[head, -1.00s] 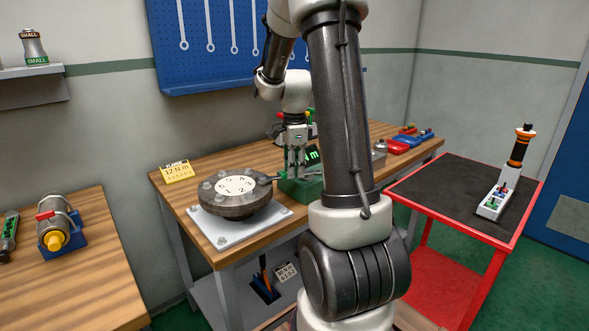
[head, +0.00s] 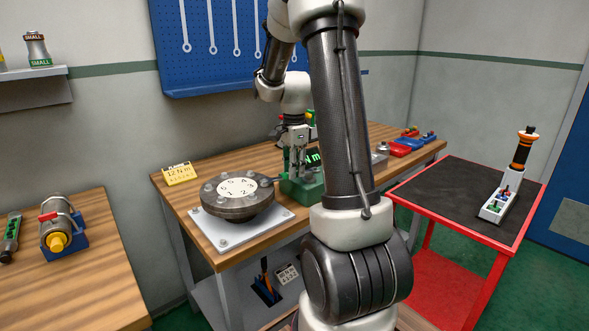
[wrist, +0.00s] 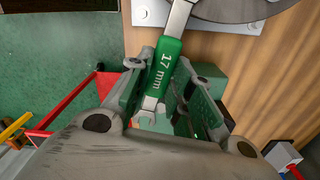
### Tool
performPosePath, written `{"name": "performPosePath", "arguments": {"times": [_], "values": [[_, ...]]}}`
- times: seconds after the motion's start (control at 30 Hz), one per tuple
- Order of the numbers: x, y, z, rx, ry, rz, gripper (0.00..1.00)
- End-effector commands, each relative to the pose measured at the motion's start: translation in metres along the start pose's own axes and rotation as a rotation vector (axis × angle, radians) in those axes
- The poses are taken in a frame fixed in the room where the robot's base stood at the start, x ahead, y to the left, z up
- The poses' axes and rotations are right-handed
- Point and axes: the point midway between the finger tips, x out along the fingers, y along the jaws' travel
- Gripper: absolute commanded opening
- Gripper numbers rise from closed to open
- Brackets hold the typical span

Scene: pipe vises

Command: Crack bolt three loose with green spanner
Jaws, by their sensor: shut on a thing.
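The green spanner (wrist: 165,65), marked 17 mm, is held between the fingers of my gripper (head: 297,172). In the wrist view its near open end shows below the gripper, and its steel shank runs up toward the dark round flange. The flange (head: 236,205) sits on a light plate on the bench, with bolts around a white numbered disc (head: 237,186). The number 3 is on the disc's right side, toward my gripper. The spanner's far end reaches the flange's right edge; whether it seats on bolt three cannot be seen clearly.
A green box (head: 303,192) with a lit display stands under my gripper. A yellow 12 N m card (head: 180,173) lies at the bench's back left. A red cart (head: 460,195) stands on the right, carrying a screwdriver-like tool (head: 521,150). A clamped cylinder (head: 58,228) is at left.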

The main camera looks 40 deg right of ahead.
Motion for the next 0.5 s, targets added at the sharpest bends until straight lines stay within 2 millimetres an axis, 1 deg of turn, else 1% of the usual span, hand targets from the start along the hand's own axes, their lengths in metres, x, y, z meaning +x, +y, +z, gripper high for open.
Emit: {"name": "performPosePath", "arguments": {"times": [0.13,0.33,0.5], "values": [[-0.0001,-0.0017,0.0001,-0.016,0.000,0.000,0.00],[-0.0006,-0.0094,0.0006,-0.095,0.002,0.000,0.00],[-0.0005,-0.0098,0.0006,-0.104,0.002,0.001,0.00]]}}
